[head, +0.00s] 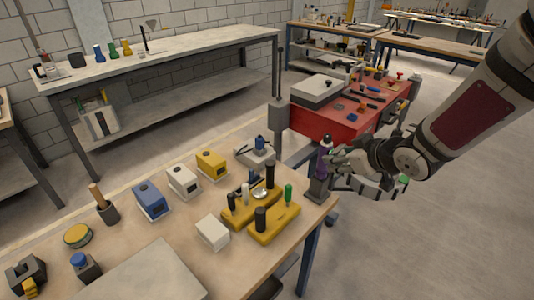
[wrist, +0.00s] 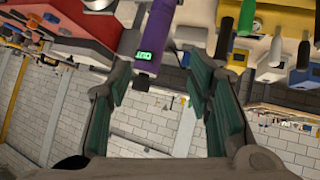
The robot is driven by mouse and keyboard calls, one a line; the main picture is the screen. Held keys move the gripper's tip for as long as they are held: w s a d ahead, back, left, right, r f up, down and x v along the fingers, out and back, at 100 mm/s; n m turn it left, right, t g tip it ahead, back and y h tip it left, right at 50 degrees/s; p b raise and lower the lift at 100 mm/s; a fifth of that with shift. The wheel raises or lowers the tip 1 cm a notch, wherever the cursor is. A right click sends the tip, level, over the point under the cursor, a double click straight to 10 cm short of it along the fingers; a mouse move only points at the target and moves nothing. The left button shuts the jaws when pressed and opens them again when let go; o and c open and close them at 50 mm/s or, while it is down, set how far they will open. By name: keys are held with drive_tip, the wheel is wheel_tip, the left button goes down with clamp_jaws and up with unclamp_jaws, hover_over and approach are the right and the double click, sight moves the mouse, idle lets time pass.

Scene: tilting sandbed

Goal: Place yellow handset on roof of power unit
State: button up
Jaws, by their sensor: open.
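I cannot single out a yellow handset with certainty. A yellow box with a dark top opening (head: 211,164) stands in a row with a white box (head: 183,181) and a blue box (head: 151,201). Which thing is the power unit is not clear. A purple handheld device (head: 325,146) stands upright at the table's right corner.
Two yellow stands (head: 262,237) holding black and green upright pieces are left of my gripper. A small white block (head: 212,232) lies before them. A red cabinet (head: 335,121) with a grey case on top stands behind. The floor to the right is clear.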

sight(270, 166)
drive_tip(key=w+a+f+y, duration=0.1)
drive_tip(key=a+f+y, duration=0.1)
drive_tip(key=a, duration=0.3)
drive_tip(key=w+a+f+n+y+b, duration=0.1)
drive_tip(key=w+a+f+y, duration=0.1)
drive_tip(key=a+f, duration=0.2)
drive_tip(key=w+a+f+y, duration=0.1)
drive_tip(key=a+f+y, duration=0.2)
drive_tip(key=a, duration=0.2)
drive_tip(key=shift+w+a+f+n+b, duration=0.2)
drive_tip(key=shift+w+a+n+b, duration=0.1)
drive_tip(key=shift+w+a, duration=0.1)
drive_tip(key=shift+f+x, duration=0.15)
drive_tip(key=shift+x, duration=1.25)
drive_tip(key=shift+f+x, duration=0.2)
drive_tip(key=shift+x, duration=1.15)
drive_tip(key=shift+s, duration=0.1)
clamp_jaws()
